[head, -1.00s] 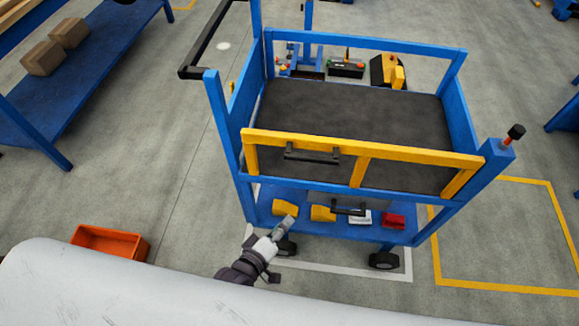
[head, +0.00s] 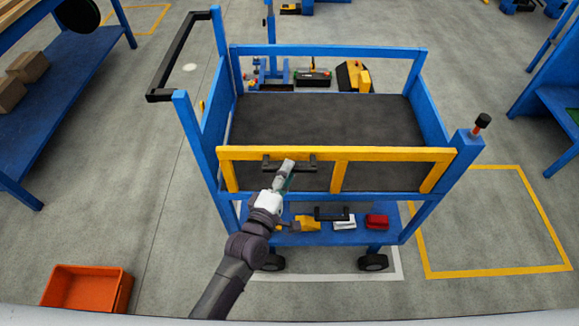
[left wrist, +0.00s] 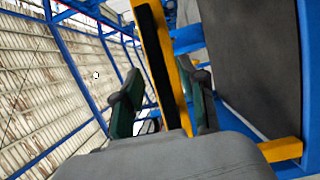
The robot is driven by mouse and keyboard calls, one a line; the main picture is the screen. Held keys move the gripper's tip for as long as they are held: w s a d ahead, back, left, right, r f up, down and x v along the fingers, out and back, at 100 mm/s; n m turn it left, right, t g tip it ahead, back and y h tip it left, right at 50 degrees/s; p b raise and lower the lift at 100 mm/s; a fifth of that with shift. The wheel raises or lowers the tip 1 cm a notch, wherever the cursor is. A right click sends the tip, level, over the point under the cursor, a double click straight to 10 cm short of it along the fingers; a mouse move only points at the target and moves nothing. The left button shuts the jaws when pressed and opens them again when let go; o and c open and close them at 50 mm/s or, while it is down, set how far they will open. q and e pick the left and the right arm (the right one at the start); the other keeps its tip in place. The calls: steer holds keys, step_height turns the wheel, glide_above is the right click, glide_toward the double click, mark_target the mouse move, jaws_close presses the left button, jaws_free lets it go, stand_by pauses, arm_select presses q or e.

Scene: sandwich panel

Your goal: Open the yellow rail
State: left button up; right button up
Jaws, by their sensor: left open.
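The yellow rail (head: 390,154) runs along the near side of the blue cart's top deck, upright and closed. A black handle (head: 304,164) sits on it, left of its middle. My left gripper (head: 287,166) is at this handle and hides part of it. In the left wrist view the gripper (left wrist: 163,108) is open, with one dark green finger on each side of the black handle (left wrist: 156,60) and yellow rail (left wrist: 184,100). I cannot tell whether the fingers touch them. My right gripper is not in view.
A black knob with an orange stem (head: 481,123) stands on the cart's right post. The lower shelf (head: 285,239) holds small yellow, white and red items and a black handle (head: 332,213). An orange bin (head: 85,287) is on the floor at left.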

arm_select(q)
steer(key=shift+x, duration=1.05)
jaws_close()
